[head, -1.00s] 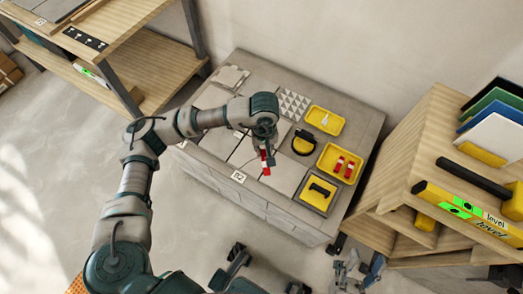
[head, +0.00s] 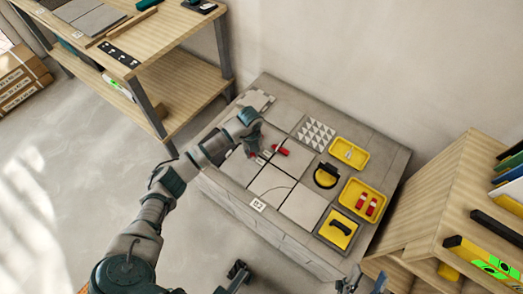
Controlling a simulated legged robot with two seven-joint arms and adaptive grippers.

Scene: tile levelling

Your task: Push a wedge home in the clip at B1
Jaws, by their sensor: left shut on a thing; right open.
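My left gripper (head: 258,148) is low over the tiled top of the block, shut on a small red wedge (head: 252,155) that is partly hidden by its fingers. Another red piece (head: 280,150) lies just right of the gripper, near the seams between grey tiles (head: 270,183). The clip at B1 cannot be made out clearly; the hand hides part of that area. My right gripper (head: 350,282) shows at the bottom edge, open and empty, away from the tiles.
On the block's right side are a yellow tray with red wedges (head: 381,190), a yellow tray with a white piece (head: 363,161), a round black-and-yellow tool (head: 326,176) and a yellow pad with black handle (head: 338,238). Wooden shelves stand left (head: 190,95) and right (head: 430,215).

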